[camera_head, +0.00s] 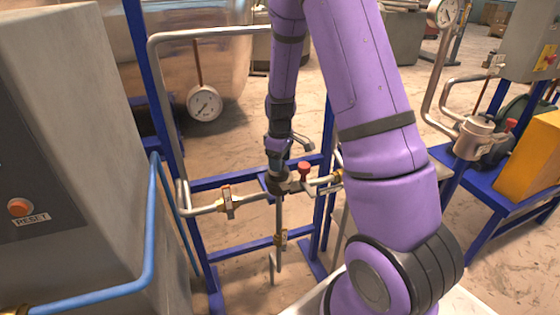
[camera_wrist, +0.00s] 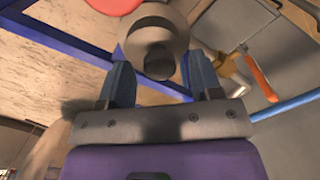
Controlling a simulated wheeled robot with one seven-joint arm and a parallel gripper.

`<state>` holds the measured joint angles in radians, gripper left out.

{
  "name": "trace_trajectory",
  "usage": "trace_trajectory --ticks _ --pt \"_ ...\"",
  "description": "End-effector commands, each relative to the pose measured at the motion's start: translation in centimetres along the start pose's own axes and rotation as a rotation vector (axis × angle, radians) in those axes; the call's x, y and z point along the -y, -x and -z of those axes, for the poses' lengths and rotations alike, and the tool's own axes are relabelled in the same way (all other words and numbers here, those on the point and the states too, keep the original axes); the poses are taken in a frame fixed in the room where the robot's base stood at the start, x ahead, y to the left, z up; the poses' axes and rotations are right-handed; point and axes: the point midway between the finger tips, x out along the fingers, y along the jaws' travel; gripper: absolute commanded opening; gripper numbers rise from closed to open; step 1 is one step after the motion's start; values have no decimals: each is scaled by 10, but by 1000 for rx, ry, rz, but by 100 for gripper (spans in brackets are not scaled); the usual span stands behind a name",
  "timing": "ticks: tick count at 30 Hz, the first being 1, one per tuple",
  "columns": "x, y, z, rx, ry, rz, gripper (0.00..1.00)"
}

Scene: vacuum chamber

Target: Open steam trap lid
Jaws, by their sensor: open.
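The steam trap (camera_head: 290,186) sits on the pipe run of a blue frame in the head view, mostly hidden by my gripper (camera_head: 279,172). In the wrist view, a round grey metal part (camera_wrist: 158,32), apparently the trap with its lid, shows a dark round stub (camera_wrist: 159,63) facing me. My gripper (camera_wrist: 161,78) is open, with one blue-grey finger on each side of that stub. Gaps show between the stub and both fingers. I cannot tell whether the lid is shut. A red knob (camera_head: 304,168) stands just right of the gripper; a red part (camera_wrist: 115,4) shows at the wrist view's top edge.
The blue frame (camera_head: 205,250) and pale pipes (camera_head: 205,209) surround the trap. A gauge (camera_head: 204,103) hangs behind. A grey cabinet (camera_head: 85,120) with a blue pipe (camera_head: 150,225) stands left. Another blue stand (camera_head: 480,190) is right. An orange handle (camera_wrist: 260,78) lies right in the wrist view.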

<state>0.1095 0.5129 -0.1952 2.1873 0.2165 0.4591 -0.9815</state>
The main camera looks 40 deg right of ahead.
Motion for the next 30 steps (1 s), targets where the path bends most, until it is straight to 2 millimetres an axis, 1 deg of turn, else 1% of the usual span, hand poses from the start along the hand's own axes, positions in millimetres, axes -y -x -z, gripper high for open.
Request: trace_trajectory --ticks 3,10,11,12,14,15,18,26,30 --pt "0 -4 0 0 0 0 59" --pt "0 -4 0 0 -1 0 59" --pt "0 -4 0 0 -1 0 54" --pt "0 -4 0 0 -1 0 45" --pt "0 -4 0 0 -1 0 31" --pt "0 -4 0 0 -1 0 22" --pt "0 -4 0 0 -1 0 0" --pt "-2 -2 1 10 -1 10 0" --pt "-5 0 4 42 -2 42 0"
